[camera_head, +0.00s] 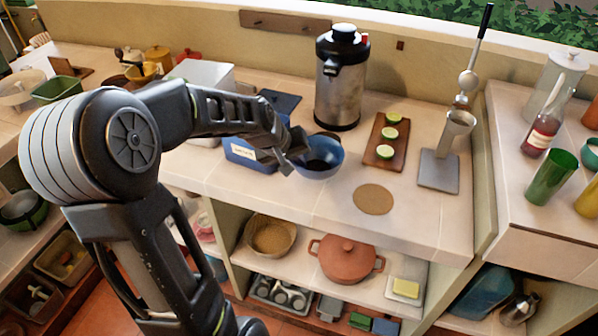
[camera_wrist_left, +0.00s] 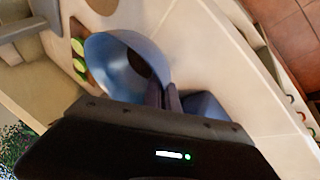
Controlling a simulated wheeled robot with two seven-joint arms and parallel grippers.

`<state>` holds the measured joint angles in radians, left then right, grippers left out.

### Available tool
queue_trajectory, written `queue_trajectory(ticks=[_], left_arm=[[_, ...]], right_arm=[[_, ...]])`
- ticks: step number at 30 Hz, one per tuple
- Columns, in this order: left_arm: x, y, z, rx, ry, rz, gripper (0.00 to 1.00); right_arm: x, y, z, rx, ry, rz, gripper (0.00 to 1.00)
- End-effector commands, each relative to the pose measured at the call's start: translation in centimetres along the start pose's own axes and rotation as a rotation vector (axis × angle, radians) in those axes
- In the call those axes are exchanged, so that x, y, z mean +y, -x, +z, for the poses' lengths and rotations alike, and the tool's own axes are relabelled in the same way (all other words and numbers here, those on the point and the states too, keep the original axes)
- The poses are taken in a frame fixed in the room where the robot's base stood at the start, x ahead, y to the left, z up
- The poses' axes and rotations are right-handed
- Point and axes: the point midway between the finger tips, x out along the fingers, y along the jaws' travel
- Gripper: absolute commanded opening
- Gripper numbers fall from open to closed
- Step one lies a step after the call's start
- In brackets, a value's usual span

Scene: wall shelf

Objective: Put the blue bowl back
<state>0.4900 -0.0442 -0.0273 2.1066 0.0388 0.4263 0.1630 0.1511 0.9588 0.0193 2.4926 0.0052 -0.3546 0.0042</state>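The blue bowl (camera_head: 326,170) is at the middle of the counter, right of the blue box and in front of the steel urn. My left gripper (camera_head: 290,160) reaches it from the left, with its fingers at the bowl's left rim. In the left wrist view the two fingers (camera_wrist_left: 163,95) are close together on the rim of the bowl (camera_wrist_left: 105,60). A dark patch shows inside the bowl; I cannot tell whether it is shadow or contents. I cannot tell whether the bowl touches the counter. My right gripper is not in view.
A round tan mat (camera_head: 373,199) lies bare on the counter. A blue box (camera_head: 240,152), a steel urn (camera_head: 340,85), a board with lime halves (camera_head: 386,143) and a citrus press (camera_head: 440,170) stand around. The shelf below holds a basket (camera_head: 270,236) and a terracotta pot (camera_head: 346,260).

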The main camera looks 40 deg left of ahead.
Motion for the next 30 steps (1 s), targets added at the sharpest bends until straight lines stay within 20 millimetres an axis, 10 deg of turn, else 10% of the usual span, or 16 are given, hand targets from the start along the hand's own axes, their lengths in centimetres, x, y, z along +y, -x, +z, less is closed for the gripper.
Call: queue_trajectory(ticks=[30], left_arm=[[-1.6,-3.3,1.4,0.001,0.0,0.0,0.08]], right_arm=[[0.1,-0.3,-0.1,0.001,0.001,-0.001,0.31]])
